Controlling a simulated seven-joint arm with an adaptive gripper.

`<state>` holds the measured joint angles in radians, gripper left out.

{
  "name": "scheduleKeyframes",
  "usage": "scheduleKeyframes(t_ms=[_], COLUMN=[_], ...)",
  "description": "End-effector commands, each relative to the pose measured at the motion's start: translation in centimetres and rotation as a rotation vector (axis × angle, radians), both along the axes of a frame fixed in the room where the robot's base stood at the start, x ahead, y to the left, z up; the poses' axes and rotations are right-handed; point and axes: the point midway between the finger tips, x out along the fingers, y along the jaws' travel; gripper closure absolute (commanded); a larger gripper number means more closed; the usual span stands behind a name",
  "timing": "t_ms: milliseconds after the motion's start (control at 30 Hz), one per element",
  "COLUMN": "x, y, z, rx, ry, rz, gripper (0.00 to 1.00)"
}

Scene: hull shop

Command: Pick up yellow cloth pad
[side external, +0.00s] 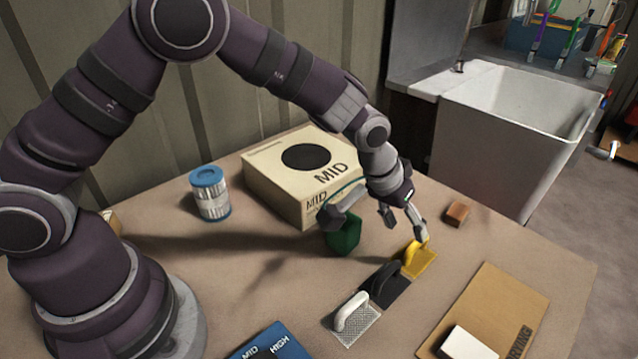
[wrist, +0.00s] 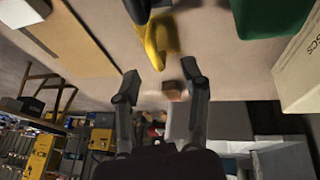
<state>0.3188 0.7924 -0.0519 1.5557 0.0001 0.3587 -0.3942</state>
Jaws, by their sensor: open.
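The yellow cloth pad (side external: 424,265) has an upright yellow handle and lies on the table at the right end of a row of handled pads. In the wrist view the yellow pad (wrist: 158,42) is seen from above, just beyond my fingertips and partly blurred. My gripper (side external: 405,226) is open and empty, tilted down above the yellow pad. One finger appears close to its handle in the side view; whether they touch I cannot tell. In the wrist view my gripper (wrist: 160,76) has its two fingers apart with nothing between the tips.
A black pad (side external: 390,292) sits directly beside the yellow one, then a white-handled pad (side external: 352,320). A green container (side external: 342,240) and a MID box (side external: 290,180) stand left and behind. A brown block (side external: 457,214) lies to the right; a cardboard sheet (side external: 497,310) is in front.

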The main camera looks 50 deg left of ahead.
Motion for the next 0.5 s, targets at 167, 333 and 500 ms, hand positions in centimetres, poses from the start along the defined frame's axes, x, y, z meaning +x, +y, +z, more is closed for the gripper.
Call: scheduleKeyframes(t_ms=[167,333,500], x=[0.9,2.0,2.3], y=[-0.9,-1.6,-1.7], z=[-2.2,-4.5,-5.0], rx=[0.002,0.002,0.001], ry=[0.002,0.001,-0.001], rz=[-0.002,0.001,0.001], gripper=[0.56,0.56,0.56])
